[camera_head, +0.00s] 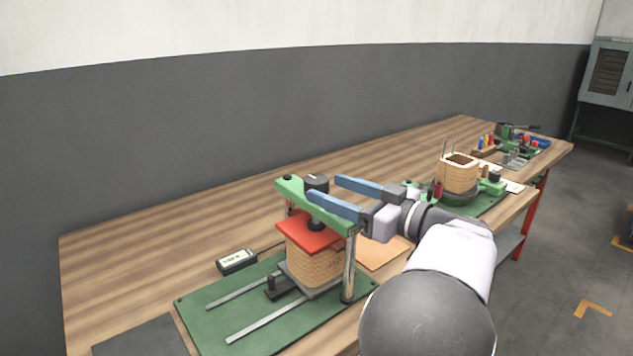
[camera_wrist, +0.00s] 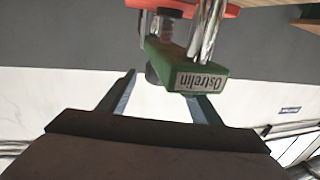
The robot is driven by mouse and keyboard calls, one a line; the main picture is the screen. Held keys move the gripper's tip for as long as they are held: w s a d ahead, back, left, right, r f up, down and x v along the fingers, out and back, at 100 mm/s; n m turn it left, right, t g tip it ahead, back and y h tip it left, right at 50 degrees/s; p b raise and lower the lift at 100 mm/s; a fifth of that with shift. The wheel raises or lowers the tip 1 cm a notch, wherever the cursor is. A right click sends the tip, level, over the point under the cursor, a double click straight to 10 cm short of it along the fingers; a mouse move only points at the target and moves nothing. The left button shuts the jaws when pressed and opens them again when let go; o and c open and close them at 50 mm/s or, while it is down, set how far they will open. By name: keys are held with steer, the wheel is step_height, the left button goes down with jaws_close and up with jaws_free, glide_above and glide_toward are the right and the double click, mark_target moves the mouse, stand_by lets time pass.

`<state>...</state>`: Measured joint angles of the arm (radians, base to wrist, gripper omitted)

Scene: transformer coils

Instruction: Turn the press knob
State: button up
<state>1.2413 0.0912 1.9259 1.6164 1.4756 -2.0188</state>
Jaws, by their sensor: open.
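The press has a green crossbeam (camera_head: 292,188) with a black knob (camera_head: 316,183) on top. Below it, a red plate (camera_head: 308,234) rests on a tan wound coil (camera_head: 317,264). My gripper (camera_head: 324,188) is open, its two blue fingers at the height of the knob. In the head view the fingertips lie on either side of the knob's right edge. The wrist view is upside down and shows the dark knob (camera_wrist: 152,76) beyond the crossbeam's labelled end (camera_wrist: 201,80), in the gap between the fingers, closer to the left one. I cannot tell whether a finger touches it.
The press stands on a green base (camera_head: 215,300) with metal rails. A metal post (camera_head: 349,268) stands under my fingers. Another coil (camera_head: 458,174) and tools (camera_head: 510,137) sit farther right. The wooden bench (camera_head: 130,250) is clear at left.

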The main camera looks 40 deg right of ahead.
mark_target(326, 191)
steer(key=shift+p+x, duration=0.5)
steer(key=shift+x, duration=1.9)
steer(key=c, duration=1.1)
steer(key=shift+o, duration=0.2)
steer(key=h+b, duration=0.1)
steer(key=b, duration=0.3)
steer(key=shift+f+m, duration=0.35)
steer(key=shift+m, duration=0.05)
